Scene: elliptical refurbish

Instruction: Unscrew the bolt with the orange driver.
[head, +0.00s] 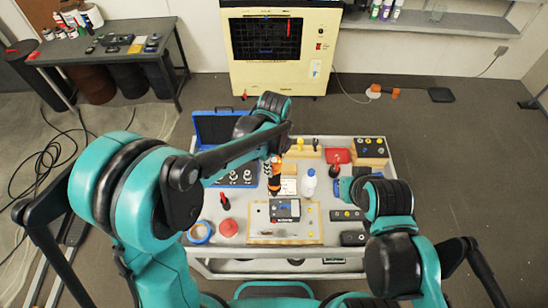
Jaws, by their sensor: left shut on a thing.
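The orange driver (275,176), orange and black, stands roughly upright below the end of my left arm, above the workbench. My left gripper (276,161) is shut on it near its top; the fingers are small and partly hidden by the wrist. Below the driver, a wooden board (260,238) holds a dark and grey device (285,209) with small fittings. The bolt is too small to make out for sure.
On the light workbench (205,252) are a white bottle (309,184), an open blue case (213,127), a blue tape roll (200,232), a red round item (228,228) and a red-black tool (224,201). Dark blocks stand at the right. A cream cabinet (241,76) stands behind.

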